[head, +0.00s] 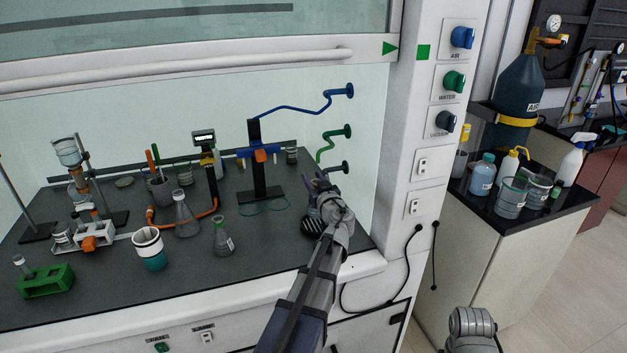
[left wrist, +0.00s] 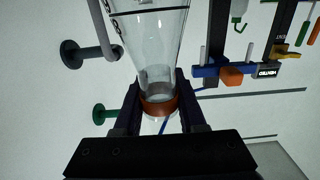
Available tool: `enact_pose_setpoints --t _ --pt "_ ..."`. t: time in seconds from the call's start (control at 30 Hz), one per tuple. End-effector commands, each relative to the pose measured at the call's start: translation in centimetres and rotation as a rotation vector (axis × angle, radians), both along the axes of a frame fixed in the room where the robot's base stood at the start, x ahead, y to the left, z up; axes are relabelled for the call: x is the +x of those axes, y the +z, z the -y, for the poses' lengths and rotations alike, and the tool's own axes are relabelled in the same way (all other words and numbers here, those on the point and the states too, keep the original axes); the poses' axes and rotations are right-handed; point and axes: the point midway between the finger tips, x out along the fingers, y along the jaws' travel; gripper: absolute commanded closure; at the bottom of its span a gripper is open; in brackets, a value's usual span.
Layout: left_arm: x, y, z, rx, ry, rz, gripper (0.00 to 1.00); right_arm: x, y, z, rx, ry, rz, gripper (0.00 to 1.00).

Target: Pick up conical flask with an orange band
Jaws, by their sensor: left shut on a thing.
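The conical flask with an orange band (left wrist: 160,104) shows in the left wrist view. My left gripper (left wrist: 157,105) is shut on it, with its two dark fingers on either side of the band at the neck. The flask's clear glass body with dark markings extends to the top edge of that view. In the head view my left gripper (head: 322,184) is over the right end of the hood bench, and my arm mostly hides the flask. My right gripper is out of sight.
Two other conical flasks, a taller one (head: 186,217) and a smaller one (head: 222,240), stand left of my arm. A black stand (head: 262,190) is nearby. Blue, green and dark taps (head: 345,91) jut from the hood wall. The hood's side post (head: 401,150) is to the right.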

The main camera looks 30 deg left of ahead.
Motion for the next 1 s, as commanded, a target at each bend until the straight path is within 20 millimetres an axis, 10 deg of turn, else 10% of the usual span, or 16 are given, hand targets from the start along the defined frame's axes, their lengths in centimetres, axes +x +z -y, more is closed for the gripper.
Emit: enact_pose_setpoints --t 0.23,1.0 --pt "-0.1 3.9 -0.1 0.000 0.000 0.000 1.00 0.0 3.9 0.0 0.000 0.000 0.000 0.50" --pt "-13.8 3.0 -11.7 0.000 0.002 0.000 1.00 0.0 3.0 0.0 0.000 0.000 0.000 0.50"
